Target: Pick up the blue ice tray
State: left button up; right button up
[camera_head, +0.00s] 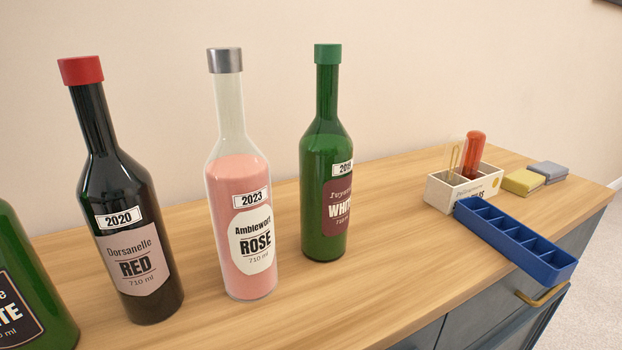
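The blue ice tray (514,243) is a long narrow tray with several open square compartments. It lies at the right of the wooden counter, with its near right end reaching the front edge, above a brass handle. Its far left end is close against a small white box; I cannot tell whether they touch. Its compartments look empty. Neither my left gripper nor my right gripper is in the head view.
The white box (437,194) holds a red-orange item (473,155). Yellow (522,181) and grey (548,171) sponges lie right of it. Red (130,230), rosé (232,190) and green white-wine (321,150) bottles stand left; another green bottle (40,265) is cut off. Bare wood (400,260) lies between.

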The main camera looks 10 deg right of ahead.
aim_at(543, 260)
jog(key=k+l+z, duration=0.15)
jog(key=l+z, duration=0.15)
jog(key=z, duration=0.2)
jog(key=k+l+z, duration=0.1)
jog(key=l+z, duration=0.2)
jog(key=z, duration=0.15)
jog(key=i+l, duration=0.1)
jog(key=l, duration=0.3)
jog(key=i+l, duration=0.1)
jog(key=l, duration=0.3)
jog(key=i+l, duration=0.1)
jog(key=l, duration=0.3)
